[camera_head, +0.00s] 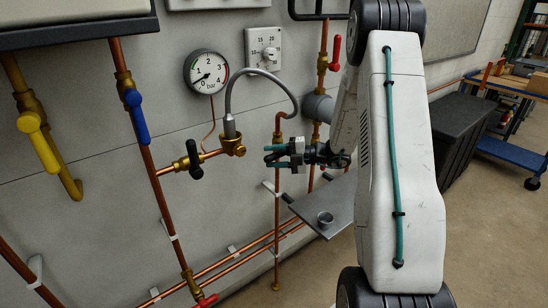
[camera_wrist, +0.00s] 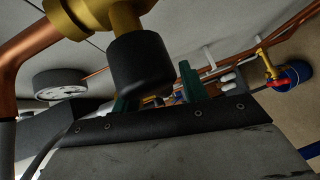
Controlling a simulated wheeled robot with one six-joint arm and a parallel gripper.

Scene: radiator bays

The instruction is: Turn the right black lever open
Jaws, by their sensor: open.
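A black lever (camera_head: 194,160) sits upright on a brass valve at the left in the head view. A brass valve (camera_head: 278,140) on a vertical copper pipe stands partly behind my gripper (camera_head: 272,156). Any lever on it is hidden. My gripper points left, its two green fingers apart, with nothing seen held. In the wrist view a black lever (camera_wrist: 140,66) hangs from a brass valve (camera_wrist: 92,14) close to the camera. It overlaps the left finger of my gripper (camera_wrist: 158,88); I cannot tell whether they touch, nor which head-view valve this is.
A pressure gauge (camera_head: 206,72), a grey hose (camera_head: 262,72) and a thermostat (camera_head: 264,48) are on the wall. Yellow (camera_head: 40,140), blue (camera_head: 137,115) and red (camera_head: 335,52) levers stand on nearby pipes. A grey shelf (camera_head: 330,206) lies below my gripper.

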